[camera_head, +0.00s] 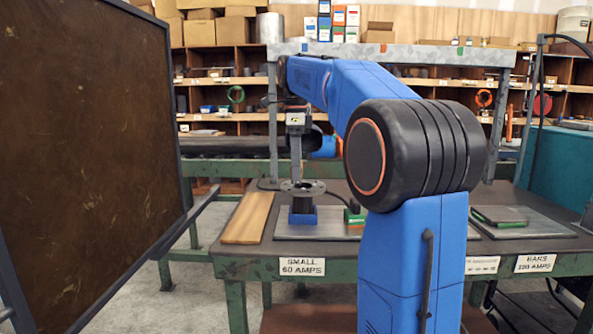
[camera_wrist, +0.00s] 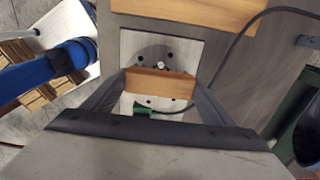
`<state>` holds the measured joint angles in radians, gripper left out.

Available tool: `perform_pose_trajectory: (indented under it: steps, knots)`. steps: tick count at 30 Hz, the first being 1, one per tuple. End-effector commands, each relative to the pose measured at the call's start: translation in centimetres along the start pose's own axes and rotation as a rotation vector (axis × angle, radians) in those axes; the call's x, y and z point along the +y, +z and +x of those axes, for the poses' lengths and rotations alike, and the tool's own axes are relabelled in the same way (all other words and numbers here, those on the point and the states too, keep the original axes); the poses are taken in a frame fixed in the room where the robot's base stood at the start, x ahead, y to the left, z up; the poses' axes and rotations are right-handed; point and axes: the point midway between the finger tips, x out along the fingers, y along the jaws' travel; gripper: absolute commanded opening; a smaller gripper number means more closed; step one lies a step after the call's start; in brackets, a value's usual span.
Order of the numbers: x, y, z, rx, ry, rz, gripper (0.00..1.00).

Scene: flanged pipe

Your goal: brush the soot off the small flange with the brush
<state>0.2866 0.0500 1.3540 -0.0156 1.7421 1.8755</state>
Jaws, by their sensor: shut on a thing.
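The small flange (camera_head: 303,187) is a dark disc with bolt holes, on top of a short dark pipe (camera_head: 303,204) that stands in a blue holder (camera_head: 303,216). My gripper (camera_head: 296,172) points down just above the flange. In the wrist view, my gripper (camera_wrist: 161,82) is shut on the wooden back of the brush (camera_wrist: 162,84). The brush lies across the middle of the flange (camera_wrist: 178,104) in that view and hides part of it. A dark patch shows on its upper part. The bristles are hidden, so I cannot tell whether they touch the flange.
A wooden plank (camera_head: 247,218) lies left of the steel plate (camera_head: 280,232). A green clamp (camera_head: 354,215) with a black cable is right of the holder. Another plate (camera_head: 540,222) lies at the right. A large dark screen (camera_head: 85,150) stands at the left.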

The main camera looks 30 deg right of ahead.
Motion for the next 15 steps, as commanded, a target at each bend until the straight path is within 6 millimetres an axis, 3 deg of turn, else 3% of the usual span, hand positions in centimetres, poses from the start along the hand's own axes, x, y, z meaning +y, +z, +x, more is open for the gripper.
perform_pose_trajectory:
  steps: [15]
  knots:
    - [0.0, -0.1, -4.2, 0.0, -0.001, 0.0, 0.6]
